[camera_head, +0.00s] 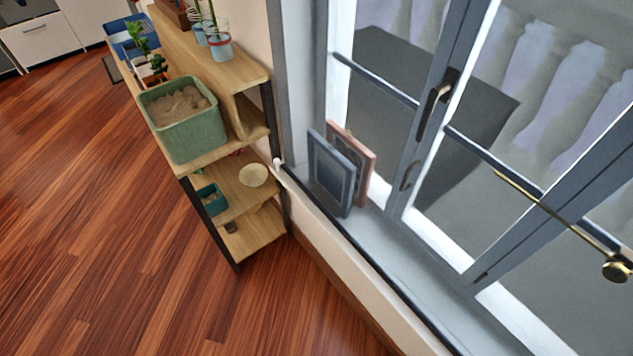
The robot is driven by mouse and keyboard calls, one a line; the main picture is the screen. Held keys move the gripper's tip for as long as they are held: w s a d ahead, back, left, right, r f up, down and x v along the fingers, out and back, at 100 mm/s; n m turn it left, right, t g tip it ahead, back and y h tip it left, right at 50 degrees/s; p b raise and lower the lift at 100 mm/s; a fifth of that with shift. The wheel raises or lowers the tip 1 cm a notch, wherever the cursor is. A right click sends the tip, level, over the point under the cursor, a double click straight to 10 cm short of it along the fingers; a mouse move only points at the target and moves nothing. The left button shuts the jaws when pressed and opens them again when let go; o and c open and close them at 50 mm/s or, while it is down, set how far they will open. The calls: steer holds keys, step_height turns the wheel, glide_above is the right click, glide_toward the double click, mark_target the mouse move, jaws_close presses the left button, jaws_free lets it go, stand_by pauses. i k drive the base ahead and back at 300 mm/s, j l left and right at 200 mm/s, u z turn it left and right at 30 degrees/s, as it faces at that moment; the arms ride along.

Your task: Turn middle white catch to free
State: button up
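I cannot make out a middle white catch in this view. The grey-framed window on the right has a dark lever handle (436,104) standing along its central upright. A smaller grey handle (410,175) sits lower on the same frame. A small white knob-like piece (277,162) shows at the left end of the sill, beside the shelf; I cannot tell what it is. My gripper is not in view.
A wooden shelf unit (256,235) with a green sand-filled bin (190,140) stands left of the window. Two picture frames (333,172) lean on the sill (385,250). A brass rod with a knob (615,270) crosses at right. The wood floor (90,230) is clear at left.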

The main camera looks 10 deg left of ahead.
mark_target(276, 161)
steer(key=u, duration=1.2)
steer(key=i+j, duration=0.2)
steer(key=i, duration=0.5)
steer(key=i+j+u, duration=0.15)
steer(key=i, duration=0.5)
